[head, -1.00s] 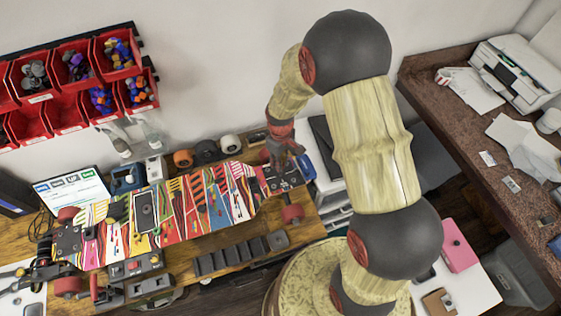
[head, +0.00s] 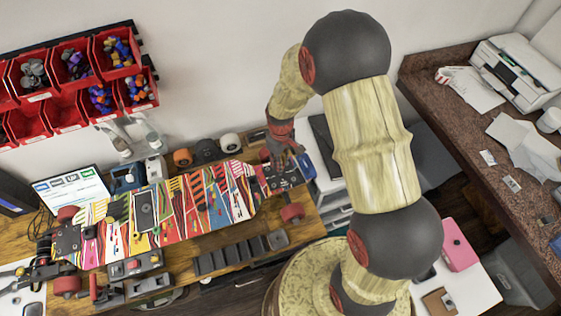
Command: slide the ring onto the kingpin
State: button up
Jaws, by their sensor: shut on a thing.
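My gripper (head: 279,163) points down at the right end of the skateboard deck (head: 170,215), over the dark metal truck (head: 283,178) there. Its fingers are close together on something too small to make out; the ring cannot be told apart in this view. The kingpin is on or near this truck, but the gripper and the small scale hide it. Whether the held thing touches the kingpin I cannot tell.
Red bins (head: 60,112) with small parts hang on the wall at the left. Several loose wheels (head: 183,157) stand behind the deck. A dark compartment tray (head: 240,254) lies in front of it. A granite counter (head: 480,165) with a printer (head: 515,70) is at the right.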

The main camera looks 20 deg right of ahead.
jog(key=shift+f, duration=0.15)
jog(key=shift+f+b, duration=0.8)
jog(key=shift+f, duration=0.25)
dwell(0.5)
jog(key=shift+f+b, duration=0.65)
jog(key=shift+f, duration=0.35)
jog(key=shift+f, duration=0.15)
dwell(0.3)
jog(key=shift+f+b, duration=0.3)
jog(key=shift+f, duration=0.05)
jog(key=shift+f, duration=0.2)
dwell(1.0)
jog(key=o, duration=1)
